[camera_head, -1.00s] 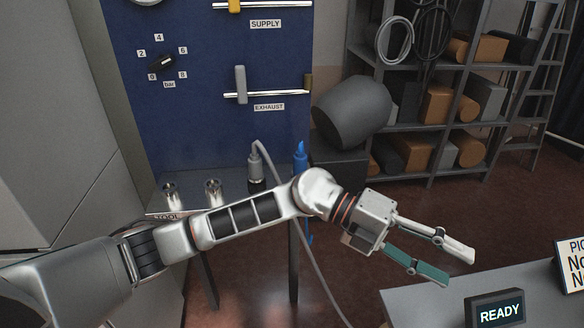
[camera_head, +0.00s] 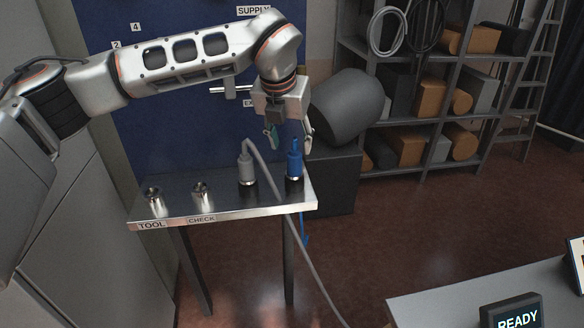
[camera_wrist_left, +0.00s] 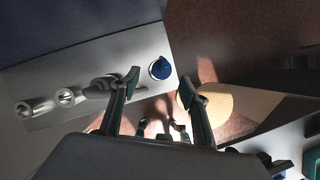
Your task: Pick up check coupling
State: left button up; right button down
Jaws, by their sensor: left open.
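A blue coupling (camera_head: 295,160) stands upright at the right end of a metal shelf (camera_head: 222,205). A grey coupling (camera_head: 247,168) with a grey hose stands to its left. Two empty metal sockets stand further left, one (camera_head: 153,197) above the TOOL label and one (camera_head: 201,192) above the CHECK label. No label on either coupling is readable. My left gripper (camera_head: 289,138) is open and empty, pointing down close above the blue coupling. In the left wrist view the blue coupling (camera_wrist_left: 160,68) shows between and beyond the fingertips, and the left finger partly covers the grey coupling (camera_wrist_left: 98,90).
The blue panel (camera_head: 170,130) rises behind the shelf. The grey hose (camera_head: 300,245) hangs down in front to the floor. A dark grey cylinder (camera_head: 350,107) is at right behind the gripper. A table with a READY display (camera_head: 512,315) stands at lower right.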

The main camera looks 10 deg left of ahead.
aim_at(294, 155)
pick_arm(q)
jog(key=x, duration=0.7)
jog(key=shift+d+f+p, duration=0.15)
jog(key=shift+f+p, duration=0.1)
jog(key=shift+p, duration=0.15)
jog(key=c, duration=1.3)
